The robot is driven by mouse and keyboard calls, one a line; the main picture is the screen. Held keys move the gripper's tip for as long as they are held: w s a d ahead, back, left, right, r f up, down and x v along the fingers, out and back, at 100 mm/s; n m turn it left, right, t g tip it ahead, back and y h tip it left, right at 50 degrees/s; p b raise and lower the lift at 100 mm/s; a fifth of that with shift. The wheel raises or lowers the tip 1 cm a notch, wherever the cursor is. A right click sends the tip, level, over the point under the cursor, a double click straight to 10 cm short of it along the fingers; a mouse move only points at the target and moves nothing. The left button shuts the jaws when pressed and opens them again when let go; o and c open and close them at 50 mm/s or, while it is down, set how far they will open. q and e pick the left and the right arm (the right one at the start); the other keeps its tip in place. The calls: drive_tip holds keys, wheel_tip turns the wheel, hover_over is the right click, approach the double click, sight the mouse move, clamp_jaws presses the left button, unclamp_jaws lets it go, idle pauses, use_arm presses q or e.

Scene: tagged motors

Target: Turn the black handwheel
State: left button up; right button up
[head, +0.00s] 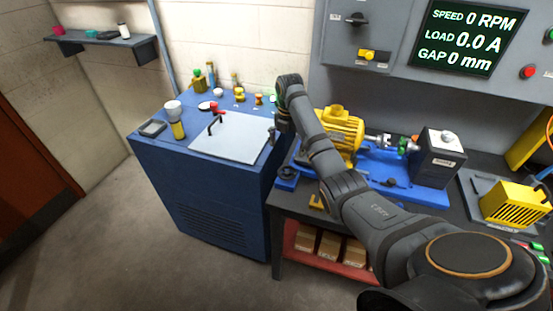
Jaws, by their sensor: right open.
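A dark round part (288,172), which looks like the black handwheel, sits low at the left end of the blue machine base (405,187). It is small and its rim is hard to make out. My right gripper (273,138) is open and points down, above and slightly left of that part, apart from it in the picture. Its fingers are small and dark here. My right arm comes in from the lower right and hides part of the base and bench. My left gripper is out of view.
A yellow motor (340,132) stands on the base, with a shaft toward a dark box (437,158). A blue cabinet (205,185) at left carries a light plate (230,137), a flashlight (175,118) and several small items. A display panel (468,37) reads 0 RPM.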

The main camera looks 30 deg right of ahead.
sight(287, 171)
drive_tip(key=f, duration=0.1)
drive_tip(key=s+f+p, duration=0.1)
drive_tip(key=f, duration=0.1)
drive_tip(key=shift+s+f, duration=0.1)
drive_tip(key=shift+f, duration=0.15)
drive_tip(key=f, duration=0.2)
drive_tip(key=f+p, duration=0.1)
drive_tip(key=f, duration=0.1)
drive_tip(key=shift+w, duration=0.35)
wheel_tip(287, 171, down, 2)
drive_tip(key=shift+d+f, duration=0.1)
drive_tip(key=shift+f, duration=0.1)
drive_tip(key=c, duration=1.2)
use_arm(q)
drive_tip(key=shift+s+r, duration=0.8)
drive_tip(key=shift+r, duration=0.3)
use_arm(e)
drive_tip(key=shift+o, duration=0.2)
